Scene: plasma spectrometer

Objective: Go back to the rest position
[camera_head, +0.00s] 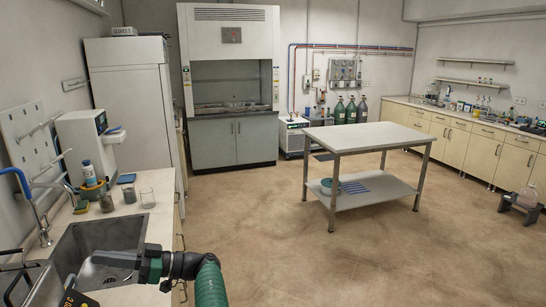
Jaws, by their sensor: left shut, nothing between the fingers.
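My left gripper (100,258) is over the metal sink (100,233) at the lower left, its fingers pointing left. It is shut and empty. Its dark wrist and green arm link show at the bottom of the view. My right gripper is not in view.
A faucet (40,215) rises at the sink's left. A steel table (370,137) stands mid-room with open floor around it.

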